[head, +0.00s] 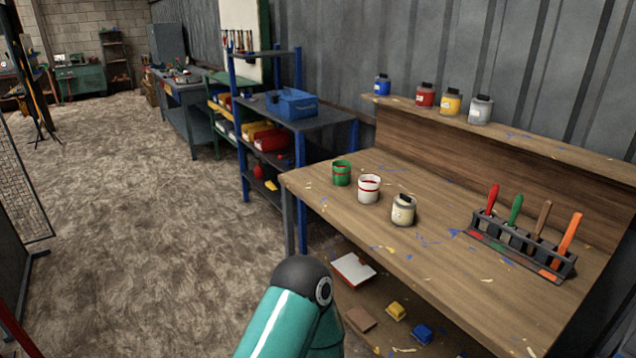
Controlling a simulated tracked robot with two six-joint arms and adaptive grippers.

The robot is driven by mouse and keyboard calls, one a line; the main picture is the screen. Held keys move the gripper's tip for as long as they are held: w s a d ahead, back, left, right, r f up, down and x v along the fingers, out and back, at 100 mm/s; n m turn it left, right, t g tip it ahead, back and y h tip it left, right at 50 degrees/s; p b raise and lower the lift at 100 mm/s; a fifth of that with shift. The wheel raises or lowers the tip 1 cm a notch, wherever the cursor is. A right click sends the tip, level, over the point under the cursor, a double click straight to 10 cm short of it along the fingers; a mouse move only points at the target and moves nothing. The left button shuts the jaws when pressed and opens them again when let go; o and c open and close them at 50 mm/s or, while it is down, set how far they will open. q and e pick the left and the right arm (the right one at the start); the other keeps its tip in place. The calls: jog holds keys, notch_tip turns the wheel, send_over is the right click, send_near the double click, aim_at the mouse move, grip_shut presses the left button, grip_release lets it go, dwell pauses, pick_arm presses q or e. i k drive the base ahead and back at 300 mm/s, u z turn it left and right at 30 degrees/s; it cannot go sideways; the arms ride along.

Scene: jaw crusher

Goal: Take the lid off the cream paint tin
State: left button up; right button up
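The cream paint tin (402,213) stands upright on the wooden workbench (470,265), near its left front part. Its lid (404,201) is on, with a dark handle or knob standing up from the top. Neither of my grippers shows in the head view. Only a teal arm link of mine with a dark rounded joint shows at the bottom middle, in front of the bench and apart from the tin.
A white tin with red (369,189) and a green tin (341,174) stand left of the cream tin. A brush rack (520,252) stands at the right. Several lidded jars line the back shelf (540,140). A blue-posted shelf unit (330,124) stands beyond the bench.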

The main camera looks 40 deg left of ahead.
aim_at(403, 200)
jog(key=z, duration=1.6)
jog(key=i, duration=0.1)
jog(key=u, duration=2.65)
jog(key=k, duration=0.9)
jog(key=u, duration=0.2)
jog(key=i, duration=0.9)
jog(key=z, duration=0.1)
